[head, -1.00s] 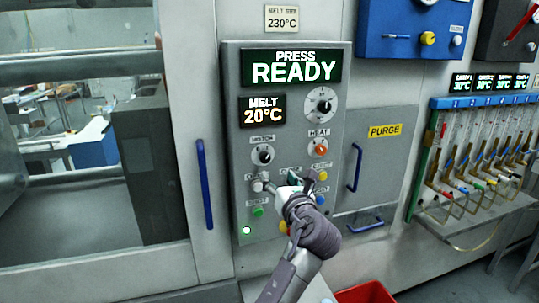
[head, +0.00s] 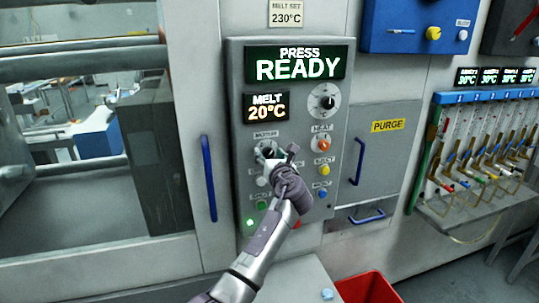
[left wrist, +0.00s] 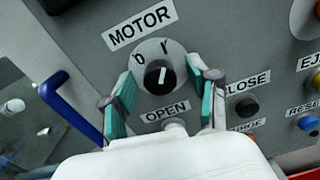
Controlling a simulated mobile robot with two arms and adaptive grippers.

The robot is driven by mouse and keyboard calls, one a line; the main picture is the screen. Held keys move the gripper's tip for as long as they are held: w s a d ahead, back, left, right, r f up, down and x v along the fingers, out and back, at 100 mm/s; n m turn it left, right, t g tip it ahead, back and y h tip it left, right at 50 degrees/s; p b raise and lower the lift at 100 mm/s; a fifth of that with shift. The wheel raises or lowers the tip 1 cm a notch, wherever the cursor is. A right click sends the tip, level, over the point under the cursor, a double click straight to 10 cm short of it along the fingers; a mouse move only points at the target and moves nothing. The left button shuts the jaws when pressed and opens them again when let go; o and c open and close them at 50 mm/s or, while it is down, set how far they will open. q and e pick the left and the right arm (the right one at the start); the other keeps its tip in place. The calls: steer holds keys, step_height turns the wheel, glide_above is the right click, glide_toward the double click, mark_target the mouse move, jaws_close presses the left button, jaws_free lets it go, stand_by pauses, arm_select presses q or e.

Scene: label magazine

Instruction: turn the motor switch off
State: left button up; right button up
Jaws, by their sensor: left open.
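The motor switch is a round black knob with a white pointer mark on a pale dial, under the MOTOR label; it shows in the left wrist view (left wrist: 159,77). The dial carries a 0 at upper left and an I at the top, and the pointer is turned towards the I. My left gripper (left wrist: 161,72) is open, with one teal-padded finger on each side of the knob, apparently apart from it. In the head view my left gripper (head: 279,155) is in front of the switch and partly hides it. My right gripper is not in view.
The OPEN button (left wrist: 174,127) is just below the dial, and the CLOSE button (left wrist: 245,107) is to its right. A blue handle (head: 208,178) stands left of the panel. The HEAT knob (head: 320,144) and the EJECT button (head: 323,170) are to the right.

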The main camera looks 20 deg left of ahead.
arm_select(q)
jaws_close()
steer(key=shift+f+n+b, duration=0.1)
steer(key=shift+n+b, duration=0.4)
steer(key=shift+n, duration=0.4)
steer(key=n+b, duration=0.3)
steer(key=n, duration=0.2)
steer(key=shift+s+f, duration=0.1)
steer(key=n+b, duration=0.3)
steer(key=n, duration=0.1)
steer(key=shift+n, duration=0.3)
steer(key=shift+n+y+b, duration=0.3)
steer(key=shift+n+b, duration=0.9)
steer(key=shift+n, duration=0.2)
